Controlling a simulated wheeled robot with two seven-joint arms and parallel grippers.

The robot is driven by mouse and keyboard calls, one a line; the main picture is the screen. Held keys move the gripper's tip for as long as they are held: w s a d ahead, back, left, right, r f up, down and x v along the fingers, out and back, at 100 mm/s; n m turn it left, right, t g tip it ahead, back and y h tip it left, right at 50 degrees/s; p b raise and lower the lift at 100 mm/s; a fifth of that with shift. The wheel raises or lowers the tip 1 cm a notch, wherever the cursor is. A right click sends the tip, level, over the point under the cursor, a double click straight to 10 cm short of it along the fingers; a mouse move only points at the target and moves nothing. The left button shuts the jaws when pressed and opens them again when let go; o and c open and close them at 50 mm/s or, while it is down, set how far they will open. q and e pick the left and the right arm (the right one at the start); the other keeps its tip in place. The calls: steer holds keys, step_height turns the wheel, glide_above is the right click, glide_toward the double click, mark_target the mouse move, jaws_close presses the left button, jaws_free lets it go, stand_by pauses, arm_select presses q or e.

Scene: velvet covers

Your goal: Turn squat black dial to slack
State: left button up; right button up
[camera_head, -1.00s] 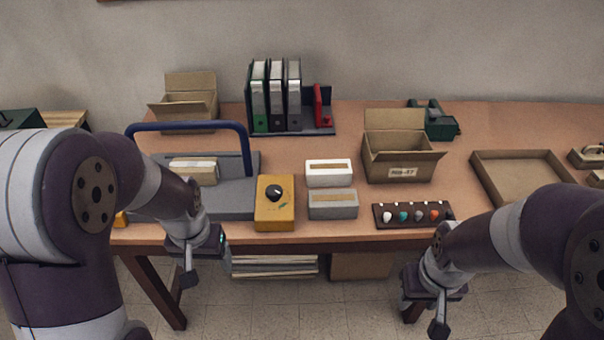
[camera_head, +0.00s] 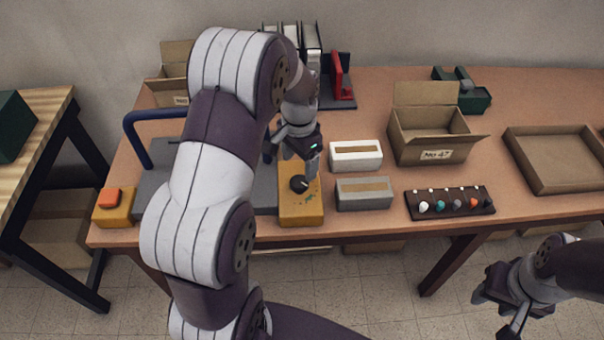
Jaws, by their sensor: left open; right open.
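The squat black dial (camera_head: 299,184) sits on top of a yellow box (camera_head: 302,211) near the table's front edge. A pale pointer mark shows on the dial. My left gripper (camera_head: 309,168) is open, pointing down just above and behind the dial; whether its fingers touch the dial cannot be told. Small teal and orange marks show on the box beside the dial; their lettering is too small to read. My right gripper (camera_head: 505,310) is open and empty, low in front of the table at the right.
White (camera_head: 356,155) and grey (camera_head: 364,193) boxes stand right of the yellow box. A rack of coloured knobs (camera_head: 450,203), an open carton (camera_head: 430,137) and a tray (camera_head: 556,160) lie further right. A blue-handled grey device (camera_head: 150,185) and an orange button box (camera_head: 114,207) are left.

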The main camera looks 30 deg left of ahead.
mark_target(299, 181)
arm_select(q)
step_height(299, 181, down, 5)
steer(key=shift+f, duration=0.8)
steer(key=c, duration=1.1)
steer(key=shift+o, duration=0.3)
